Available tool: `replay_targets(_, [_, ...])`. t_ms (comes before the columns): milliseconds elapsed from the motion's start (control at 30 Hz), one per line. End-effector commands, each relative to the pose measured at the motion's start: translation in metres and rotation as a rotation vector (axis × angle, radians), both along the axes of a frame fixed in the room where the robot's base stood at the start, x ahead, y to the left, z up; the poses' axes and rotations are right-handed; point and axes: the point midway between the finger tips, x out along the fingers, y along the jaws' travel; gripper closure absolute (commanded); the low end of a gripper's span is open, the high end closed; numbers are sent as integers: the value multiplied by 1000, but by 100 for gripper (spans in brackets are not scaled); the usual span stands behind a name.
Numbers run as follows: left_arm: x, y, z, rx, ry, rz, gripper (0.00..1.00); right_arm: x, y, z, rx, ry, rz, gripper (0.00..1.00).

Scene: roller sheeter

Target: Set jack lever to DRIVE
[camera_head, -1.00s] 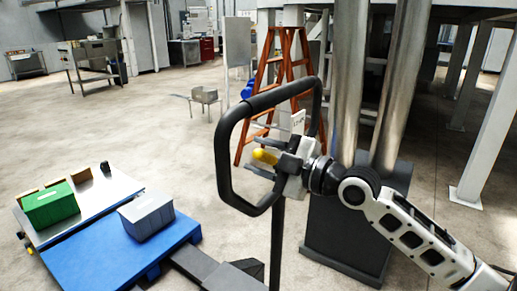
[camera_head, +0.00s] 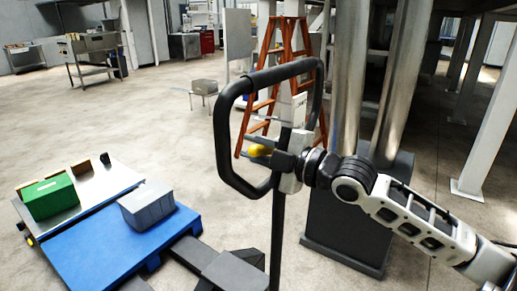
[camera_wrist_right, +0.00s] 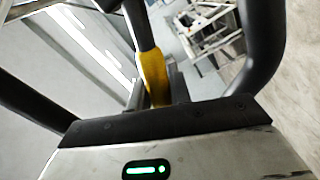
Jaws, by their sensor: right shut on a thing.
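The jack handle (camera_head: 222,140) is a black loop on a dark upright shaft in the middle of the head view. The jack lever shows a yellow grip (camera_head: 258,150) inside the loop; in the right wrist view the yellow lever (camera_wrist_right: 153,72) hangs from a black stem. My right gripper (camera_head: 268,147) reaches in from the right through the loop and is shut on the yellow lever. In the wrist view its fingers (camera_wrist_right: 155,92) lie around the yellow part. Its exact contact is partly hidden. My left gripper is not in view.
An orange ladder (camera_head: 270,75) stands behind the handle. Steel columns (camera_head: 350,80) rise close behind my right arm. The floor at left is open.

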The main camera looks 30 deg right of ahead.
Motion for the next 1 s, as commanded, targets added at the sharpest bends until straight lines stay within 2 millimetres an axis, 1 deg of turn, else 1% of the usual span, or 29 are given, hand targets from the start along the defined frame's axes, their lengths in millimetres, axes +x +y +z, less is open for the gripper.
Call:
replay_targets(33, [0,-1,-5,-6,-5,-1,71,-1,2,-9,-45,-16,2,100])
replay_targets(100, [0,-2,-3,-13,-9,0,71,-1,3,-12,-88,-36,1,100])
replay_targets(267, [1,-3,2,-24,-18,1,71,-2,4,-13,-121,-50,2,100])
replay_targets(467, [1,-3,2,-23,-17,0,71,-2,4,-12,-118,-49,2,100])
replay_targets(500, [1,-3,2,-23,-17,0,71,-2,4,-12,-118,-50,2,75])
replay_targets(567, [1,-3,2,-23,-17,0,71,-2,4,-12,-118,-50,2,58])
replay_targets(867, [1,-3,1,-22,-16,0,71,-2,4,-12,-117,-49,1,58])
replay_targets(1000, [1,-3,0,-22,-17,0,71,-7,1,-13,-117,-46,0,58])
